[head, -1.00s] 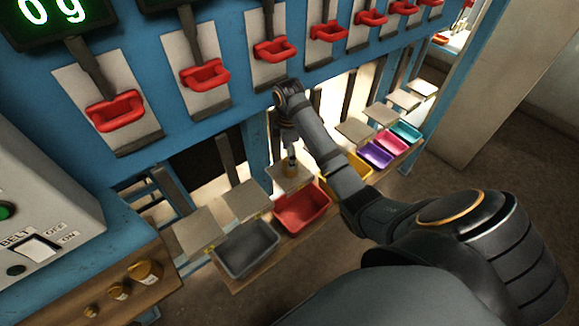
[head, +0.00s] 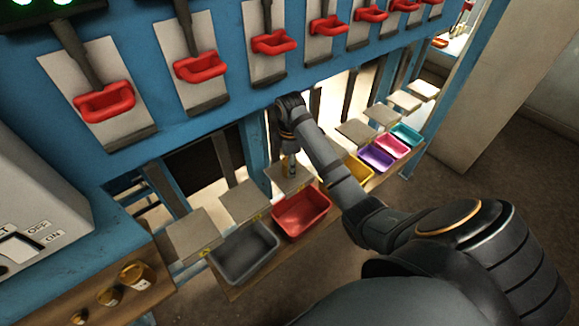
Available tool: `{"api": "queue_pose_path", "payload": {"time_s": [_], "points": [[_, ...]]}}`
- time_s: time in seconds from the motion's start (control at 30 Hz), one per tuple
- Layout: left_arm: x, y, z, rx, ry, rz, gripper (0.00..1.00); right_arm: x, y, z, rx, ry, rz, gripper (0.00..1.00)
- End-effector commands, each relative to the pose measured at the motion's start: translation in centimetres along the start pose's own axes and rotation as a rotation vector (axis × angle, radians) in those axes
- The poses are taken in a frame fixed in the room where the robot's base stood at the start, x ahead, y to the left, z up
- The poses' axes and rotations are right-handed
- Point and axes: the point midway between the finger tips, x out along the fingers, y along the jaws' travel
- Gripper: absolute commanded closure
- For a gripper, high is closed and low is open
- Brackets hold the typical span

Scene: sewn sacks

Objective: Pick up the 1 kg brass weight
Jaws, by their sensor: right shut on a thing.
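My right gripper (head: 289,157) points down over a beige square plate (head: 277,182) behind the red bin. It is shut on a small brass-coloured thing (head: 290,169), which looks like a brass weight; its marking is too small to read. I cannot tell whether it touches the plate. Three more brass weights, large (head: 137,276), middle (head: 110,296) and small (head: 79,317), stand on the wooden ledge at the lower left. Their markings are not readable. My left gripper is not in view.
A grey bin (head: 244,252), a red bin (head: 301,212) and several coloured bins line the wooden shelf. Beige plates stand behind them. Red handles (head: 104,101) stick out from the blue frame above. A grey switch box (head: 40,200) is at the left.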

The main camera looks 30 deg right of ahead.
Motion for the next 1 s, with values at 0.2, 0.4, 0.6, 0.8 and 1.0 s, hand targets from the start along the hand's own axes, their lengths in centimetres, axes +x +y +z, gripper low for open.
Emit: {"api": "queue_pose_path", "payload": {"time_s": [0.2,0.4,0.6,0.8,1.0], "points": [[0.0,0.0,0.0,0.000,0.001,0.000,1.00,0.1,0.0,0.0,0.000,0.000,-0.001,1.00],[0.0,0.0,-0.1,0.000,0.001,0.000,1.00,-0.1,0.0,0.0,0.000,0.001,0.002,1.00],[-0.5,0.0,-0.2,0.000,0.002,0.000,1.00,-0.8,0.1,0.0,0.000,0.001,0.002,1.00],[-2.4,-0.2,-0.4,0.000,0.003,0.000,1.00,-3.7,0.1,-0.1,-0.001,0.001,0.004,1.00],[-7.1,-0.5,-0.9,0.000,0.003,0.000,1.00,-7.3,-2.4,-0.1,-0.002,0.000,0.001,1.00]]}}
